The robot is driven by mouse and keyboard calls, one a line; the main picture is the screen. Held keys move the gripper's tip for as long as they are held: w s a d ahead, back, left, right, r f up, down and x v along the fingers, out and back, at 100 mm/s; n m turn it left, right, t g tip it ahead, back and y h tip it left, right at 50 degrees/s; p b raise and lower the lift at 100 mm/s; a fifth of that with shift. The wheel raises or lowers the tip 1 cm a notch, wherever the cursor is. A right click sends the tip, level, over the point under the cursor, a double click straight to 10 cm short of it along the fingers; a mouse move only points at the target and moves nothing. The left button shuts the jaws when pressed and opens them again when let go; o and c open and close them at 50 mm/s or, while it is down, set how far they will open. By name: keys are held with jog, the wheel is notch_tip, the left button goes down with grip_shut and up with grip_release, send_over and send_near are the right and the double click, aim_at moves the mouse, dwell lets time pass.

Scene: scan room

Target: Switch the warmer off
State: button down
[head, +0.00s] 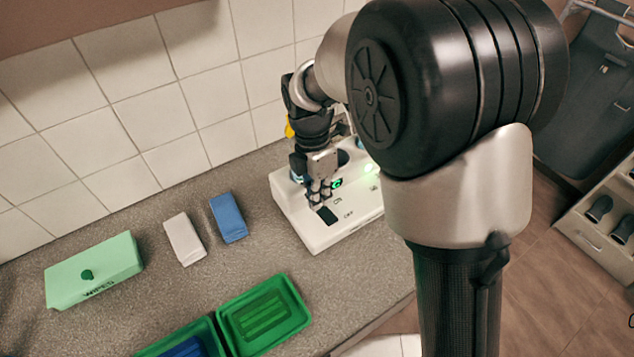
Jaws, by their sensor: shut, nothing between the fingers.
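The warmer (315,237) is a white box on the grey counter, partly hidden behind my arm. Its top carries a dark rocker switch (327,215) with the printed words ON and OFF beside it. A green light glows on the top near the ON mark, and another bright green glow shows close to my arm. My gripper (318,200) is shut and empty, pointing down at the warmer's top right by the switch. I cannot tell whether the fingertips touch it.
A green wipes box (95,270), a white packet (185,239) and a blue packet (228,217) lie on the counter to the left. A green tray (228,318) stands at the front. A tiled wall is behind.

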aim_at(322, 226)
jog(key=f, duration=0.2)
jog(key=f+b, duration=0.1)
jog(key=f, duration=0.3)
jog(key=shift+s+d+b, duration=0.25)
jog(key=shift+s+b, duration=0.1)
jog(key=shift+b, duration=0.05)
